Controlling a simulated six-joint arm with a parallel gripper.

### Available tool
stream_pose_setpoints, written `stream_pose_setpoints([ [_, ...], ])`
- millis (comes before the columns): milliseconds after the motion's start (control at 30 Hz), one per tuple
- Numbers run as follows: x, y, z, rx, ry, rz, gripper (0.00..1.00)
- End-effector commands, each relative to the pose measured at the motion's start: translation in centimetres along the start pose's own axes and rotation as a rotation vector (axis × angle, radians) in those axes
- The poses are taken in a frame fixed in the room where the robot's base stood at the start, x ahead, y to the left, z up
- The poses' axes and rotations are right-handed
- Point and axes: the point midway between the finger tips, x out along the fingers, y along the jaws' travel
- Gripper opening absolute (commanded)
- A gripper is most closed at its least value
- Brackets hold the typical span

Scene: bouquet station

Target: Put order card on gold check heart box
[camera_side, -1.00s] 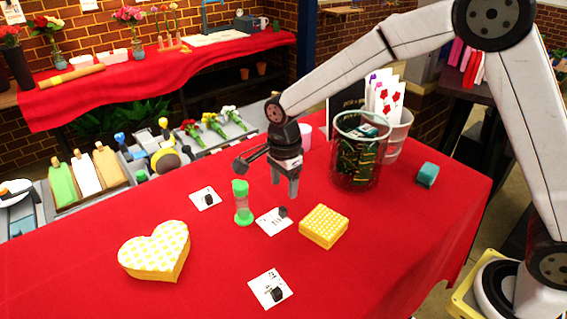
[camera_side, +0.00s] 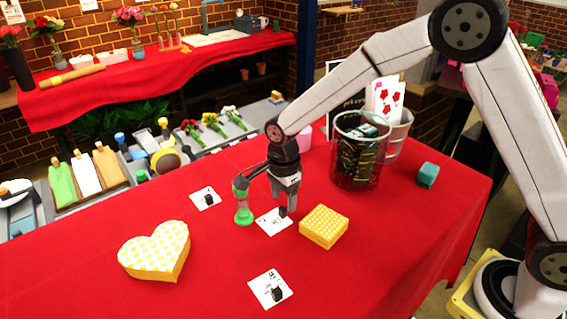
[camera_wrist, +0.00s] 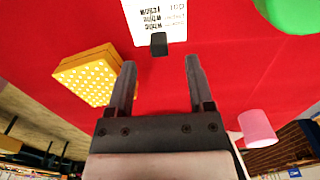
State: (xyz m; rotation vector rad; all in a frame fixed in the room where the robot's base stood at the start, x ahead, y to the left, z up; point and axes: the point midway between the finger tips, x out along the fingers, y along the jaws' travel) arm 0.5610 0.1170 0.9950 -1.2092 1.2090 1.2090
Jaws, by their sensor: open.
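My gripper (camera_side: 285,208) is open and points down, low over the black block of the middle order card (camera_side: 267,222). In the wrist view this white printed card (camera_wrist: 157,12) lies ahead of my gripper (camera_wrist: 160,62), and its black block (camera_wrist: 158,44) stands in line with the gap between the fingers, apart from both. Two similar cards lie on the red cloth, one behind (camera_side: 203,200) and one in front (camera_side: 264,280). The yellow-and-white check heart box (camera_side: 152,250) sits closed at the left, out of the wrist view.
A green-capped hourglass (camera_side: 243,210) stands close left of the middle card. A yellow dotted square box (camera_side: 324,227) lies to its right. A glass bin (camera_side: 358,155) and a teal block (camera_side: 427,174) are farther right. The cloth between hourglass and heart box is clear.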

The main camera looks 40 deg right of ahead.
Motion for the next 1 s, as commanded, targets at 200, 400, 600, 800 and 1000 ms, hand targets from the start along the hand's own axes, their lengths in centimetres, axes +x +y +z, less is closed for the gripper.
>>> stream_pose_setpoints([
  [200,2.7,0.1,0.0,0.0,0.0,0.002,0.68],
  [400,3.7,0.0,0.1,-0.001,-0.001,0.0,0.68],
  [600,3.7,0.0,0.1,-0.001,-0.001,0.0,0.68],
  [800,3.6,0.0,0.1,-0.001,-0.001,0.0,0.68],
  [1000,3.6,0.0,0.1,-0.001,-0.001,0.0,0.26],
])
